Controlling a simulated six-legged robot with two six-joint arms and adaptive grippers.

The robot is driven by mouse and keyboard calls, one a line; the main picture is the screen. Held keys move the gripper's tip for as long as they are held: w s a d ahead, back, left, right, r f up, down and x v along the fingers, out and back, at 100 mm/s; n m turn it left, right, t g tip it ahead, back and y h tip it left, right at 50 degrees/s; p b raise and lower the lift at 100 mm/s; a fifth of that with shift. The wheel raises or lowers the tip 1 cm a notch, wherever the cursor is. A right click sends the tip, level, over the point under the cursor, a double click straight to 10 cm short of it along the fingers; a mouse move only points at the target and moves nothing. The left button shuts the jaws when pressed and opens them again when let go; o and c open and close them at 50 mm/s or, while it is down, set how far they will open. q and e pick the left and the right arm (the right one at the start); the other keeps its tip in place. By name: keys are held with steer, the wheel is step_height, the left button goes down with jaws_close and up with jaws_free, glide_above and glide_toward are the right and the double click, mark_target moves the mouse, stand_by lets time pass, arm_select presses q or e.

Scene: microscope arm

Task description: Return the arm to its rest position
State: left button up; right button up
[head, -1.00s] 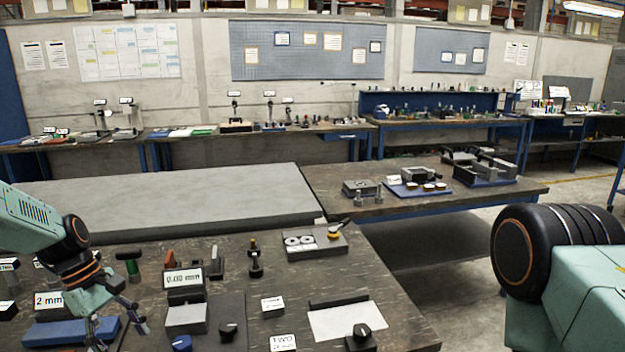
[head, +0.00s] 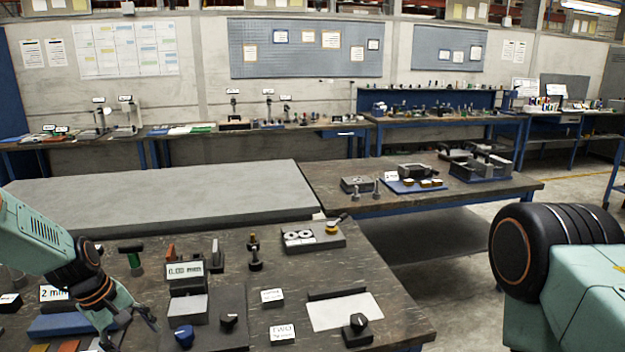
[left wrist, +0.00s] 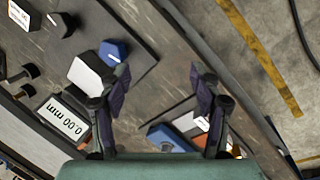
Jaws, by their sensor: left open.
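My left gripper (head: 134,331) is over the left part of the near dark bench, just left of the grey device with the 0.00 mm readout (head: 185,270). Its two fingers stand apart with nothing between them in the left wrist view (left wrist: 160,72). A blue knob (head: 183,336) and a black knob (head: 229,321) are in front of the device. The blue knob also shows near the left finger in the left wrist view (left wrist: 113,53). My right gripper is out of view. I cannot tell which thing is the arm named in the task.
A blue block (head: 62,325) lies left of my left gripper. A green-handled tool (head: 132,252) stands behind it. A white sheet (head: 345,311) with a black knob (head: 356,330) lies to the right. A plate with a yellow-black lever (head: 333,228) is farther back.

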arm_select(q)
steer(key=s+d+f+m+t+y+b, duration=0.15)
steer(key=s+d+f+m+b, duration=0.5)
steer(key=s+f, duration=0.85)
steer(key=s+d+f+m+g+b, duration=0.1)
steer(key=s+d+f, duration=0.1)
steer(key=s, duration=0.5)
steer(key=s+d+f+m+g+b, duration=0.1)
steer(key=s+d+f+m+b, duration=0.1)
steer(key=s, duration=0.6)
steer(key=s+d+f+m+g+b, duration=0.1)
steer(key=s+d+f+b, duration=0.1)
steer(key=s+f, duration=0.4)
steer(key=shift+s+d+m+y, duration=0.35)
steer(key=shift+s+d+y, duration=0.1)
steer(key=shift+s+d, duration=0.25)
steer(key=shift+s+a, duration=0.1)
steer(key=shift+s, duration=0.05)
